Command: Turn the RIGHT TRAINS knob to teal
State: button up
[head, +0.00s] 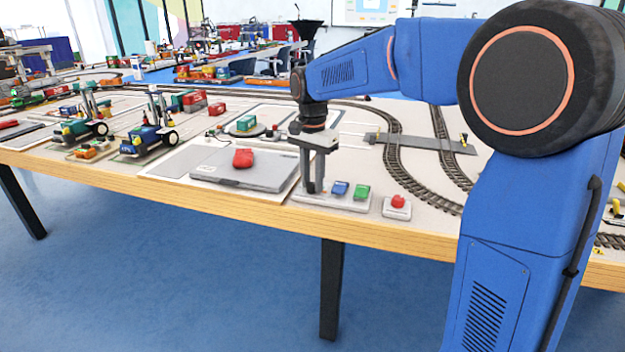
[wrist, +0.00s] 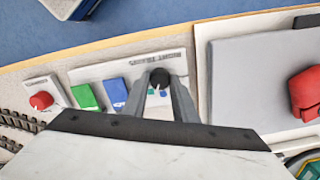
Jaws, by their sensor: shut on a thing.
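The RIGHT TRAINS panel (wrist: 118,68) is a pale plate near the table's front edge; its label reads upside down in the wrist view. It carries a black round knob (wrist: 159,75) with a white pointer mark, and small teal and blue marks show beside it. My gripper (wrist: 160,84) reaches down over the panel, its two grey fingers shut on the knob from both sides. In the head view my gripper (head: 314,186) stands at the left end of the panel (head: 345,205), and the knob is hidden there. Which mark the pointer faces is hard to tell.
A blue block (head: 340,188) and a green block (head: 361,192) sit on the panel beside the knob. A red knob on a small box (head: 397,202) stands to the right. A grey plate (head: 215,174) with a red object (head: 243,158) lies to the left. Tracks (head: 405,170) curve behind.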

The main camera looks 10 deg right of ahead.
aim_at(312, 184)
jog(key=shift+m, duration=1)
jog(key=o, duration=1)
jog(key=shift+o, duration=0.2)
notch_tip(312, 184, up, 18)
jog(key=shift+f, duration=0.25)
